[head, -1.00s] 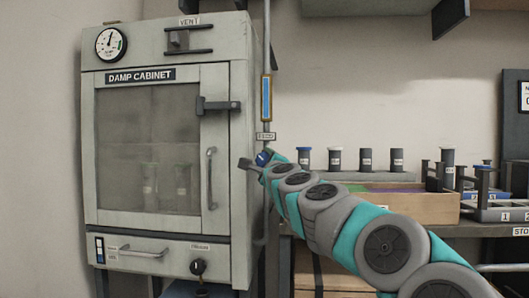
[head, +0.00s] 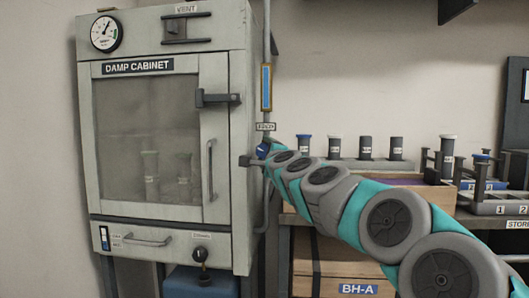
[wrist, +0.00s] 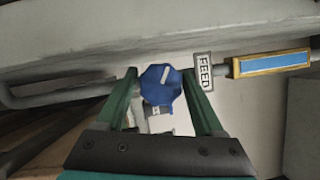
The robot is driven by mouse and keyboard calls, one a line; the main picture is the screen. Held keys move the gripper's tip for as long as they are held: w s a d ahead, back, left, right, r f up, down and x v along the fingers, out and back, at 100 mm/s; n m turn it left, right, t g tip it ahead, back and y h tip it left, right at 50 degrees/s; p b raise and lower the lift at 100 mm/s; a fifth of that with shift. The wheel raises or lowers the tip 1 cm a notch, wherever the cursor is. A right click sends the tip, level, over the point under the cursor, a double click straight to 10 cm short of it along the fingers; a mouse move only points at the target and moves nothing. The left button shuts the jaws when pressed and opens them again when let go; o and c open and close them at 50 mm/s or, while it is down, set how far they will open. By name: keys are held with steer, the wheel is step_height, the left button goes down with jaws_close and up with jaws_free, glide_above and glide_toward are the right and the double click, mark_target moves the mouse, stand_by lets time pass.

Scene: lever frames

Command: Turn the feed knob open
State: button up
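Narrow gaps seem to show between the knob and the fingers. In the head view my gripper (head: 252,160) is at the knob, its fingers partly hidden by my arm.
The damp cabinet (head: 160,140) stands close on the left. A sight gauge (head: 266,88) with a blue column is on the pipe above the knob. A shelf with several dark canisters (head: 365,148) and a wooden box (head: 425,196) lies behind my arm.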

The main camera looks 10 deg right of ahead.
steer(key=s, duration=0.7)
steer(key=shift+s+d+f, duration=0.3)
steer(key=shift+s+f, duration=0.05)
steer(key=s+a+f+n+g+y+p, duration=0.1)
steer(key=s+a+f+n+g+y, duration=0.1)
steer(key=s+a+f+n+y, duration=0.25)
steer(key=s+a+f+n+g+y, duration=0.1)
steer(key=s+a+f+n+g, duration=0.15)
steer(key=a+n, duration=0.35)
steer(key=s+a+f+n+g+p, duration=0.1)
steer(key=s+a+f+n+g, duration=0.15)
steer(key=s+f, duration=0.35)
steer(key=s+a+f+n+g+p, duration=0.1)
steer(key=s+a+f+n+g, duration=0.15)
steer(key=s+f, duration=0.35)
steer(key=s+d+f+n+g+h, duration=0.1)
steer(key=s+d+f+g+h, duration=0.1)
steer(key=s+d+f, duration=0.3)
steer(key=s+d+f+n+g+h+p, duration=0.1)
steer(key=s+d+f+g, duration=0.4)
steer(key=s, duration=0.9)
steer(key=s+d+f+n+g+h, duration=0.2)
steer(key=s+d+f+g+h, duration=0.2)
steer(key=s+f, duration=0.3)
steer(key=s+d, duration=0.1)
steer(key=s, duration=0.1)
steer(key=shift+s+d+f+p, duration=0.15)
steer(key=shift+s+f+p, duration=0.05)
steer(key=shift+s+p, duration=0.2)
